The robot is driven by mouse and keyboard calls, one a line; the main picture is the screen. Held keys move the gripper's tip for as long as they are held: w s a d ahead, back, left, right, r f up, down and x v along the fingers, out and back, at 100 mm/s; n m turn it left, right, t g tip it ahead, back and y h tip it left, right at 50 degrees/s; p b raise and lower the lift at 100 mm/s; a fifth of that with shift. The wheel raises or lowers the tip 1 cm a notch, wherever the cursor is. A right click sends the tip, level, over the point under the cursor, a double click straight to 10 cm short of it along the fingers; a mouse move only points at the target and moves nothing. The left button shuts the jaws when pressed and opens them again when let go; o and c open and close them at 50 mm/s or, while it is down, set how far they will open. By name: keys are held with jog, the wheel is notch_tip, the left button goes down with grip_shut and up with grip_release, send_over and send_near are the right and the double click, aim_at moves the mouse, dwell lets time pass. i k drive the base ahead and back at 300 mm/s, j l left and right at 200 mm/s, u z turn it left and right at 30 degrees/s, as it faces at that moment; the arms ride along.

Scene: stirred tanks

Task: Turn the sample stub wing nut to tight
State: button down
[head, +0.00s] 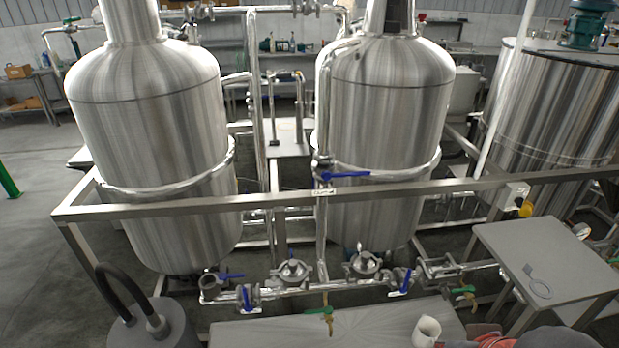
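I cannot single out the sample stub wing nut for certain. A horizontal steel pipe run (330,290) crosses low in front of the two tanks, with clamped fittings and blue-handled valves. A small green-handled brass fitting (325,312) hangs below the middle of this run. Another green-handled fitting (464,291) is at its right end. Whether either is the sample stub is too small to tell. My gripper is not recognisable in the head view.
A steel frame rail (290,203) runs across in front of the tanks (150,150). A grey table (550,260) with a ring-shaped item stands right. A low bench (255,334) and a dark-hosed canister (150,330) are in front. A white cup-like piece (427,330) shows at the bottom.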

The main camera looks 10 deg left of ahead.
aim_at(275, 282)
jog(key=i+u, duration=0.1)
jog(key=u, duration=0.6)
jog(key=i+u, duration=0.15)
jog(key=u, duration=0.2)
